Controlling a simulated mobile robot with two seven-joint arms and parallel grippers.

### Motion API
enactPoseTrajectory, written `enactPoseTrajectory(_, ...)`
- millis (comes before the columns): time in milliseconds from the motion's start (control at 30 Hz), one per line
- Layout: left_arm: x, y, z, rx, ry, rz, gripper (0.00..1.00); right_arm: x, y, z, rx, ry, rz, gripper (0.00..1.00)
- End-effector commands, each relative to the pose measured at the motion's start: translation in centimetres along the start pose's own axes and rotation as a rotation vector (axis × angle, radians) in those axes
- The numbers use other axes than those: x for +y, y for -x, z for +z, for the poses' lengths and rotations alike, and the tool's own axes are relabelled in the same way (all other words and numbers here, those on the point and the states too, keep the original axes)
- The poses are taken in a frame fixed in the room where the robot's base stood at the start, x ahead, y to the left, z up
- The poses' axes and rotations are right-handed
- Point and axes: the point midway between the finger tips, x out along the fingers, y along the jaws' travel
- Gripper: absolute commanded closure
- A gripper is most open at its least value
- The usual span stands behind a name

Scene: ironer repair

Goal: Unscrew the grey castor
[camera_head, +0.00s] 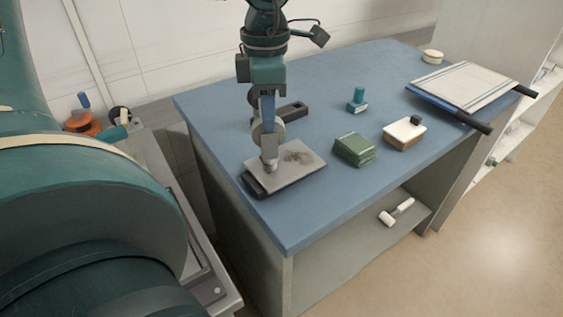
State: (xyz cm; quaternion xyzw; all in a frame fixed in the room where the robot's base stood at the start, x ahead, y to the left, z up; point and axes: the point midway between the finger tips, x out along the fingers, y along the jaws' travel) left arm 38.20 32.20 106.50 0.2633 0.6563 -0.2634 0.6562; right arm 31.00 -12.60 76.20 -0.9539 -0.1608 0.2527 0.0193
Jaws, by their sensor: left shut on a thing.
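My left gripper (267,118) comes down from the top and points at the blue worktable. It is shut on the grey castor (268,135), a pale round wheel partly covered by the fingers. The castor stands upright over the left part of a light grey plate (307,172) with a dark stain. Its lower end appears to meet the plate, but how far it is threaded in cannot be seen. The plate rests on a black base (254,186) near the table's left front edge. My right gripper is not in view.
The blue worktable (330,90) also holds a black slotted block (293,112), a teal knobbed piece (357,101), green pads (354,149), a wooden block (404,134) and a framed board (466,87). A white-headed mallet (397,211) lies on the lower shelf.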

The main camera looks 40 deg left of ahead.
Motion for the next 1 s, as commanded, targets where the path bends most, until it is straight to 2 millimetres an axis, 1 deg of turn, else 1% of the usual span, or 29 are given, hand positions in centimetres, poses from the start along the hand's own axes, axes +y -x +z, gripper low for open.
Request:
enactPoseTrajectory(67, 0.00, 0.02, 0.01, 0.000, 0.001, 0.001, 1.00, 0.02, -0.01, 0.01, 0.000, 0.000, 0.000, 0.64)
enactPoseTrajectory(133, 0.04, -0.36, 0.02, 0.000, 0.050, 0.003, 1.00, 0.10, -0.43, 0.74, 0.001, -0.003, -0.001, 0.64)
enactPoseTrajectory(167, 0.01, -0.12, 0.02, 0.000, 0.059, 0.002, 1.00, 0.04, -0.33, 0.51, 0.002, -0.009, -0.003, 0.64)
enactPoseTrajectory(233, 0.01, -0.25, 0.02, -0.001, 0.055, 0.002, 1.00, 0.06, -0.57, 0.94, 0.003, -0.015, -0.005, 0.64)
enactPoseTrajectory(433, -0.01, 0.06, 0.00, 0.000, 0.055, 0.000, 1.00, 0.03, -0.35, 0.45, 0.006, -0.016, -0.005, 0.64)
enactPoseTrajectory(1000, 0.01, 0.54, 0.02, -0.001, 0.054, 0.001, 1.00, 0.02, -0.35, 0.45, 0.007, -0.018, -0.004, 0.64)
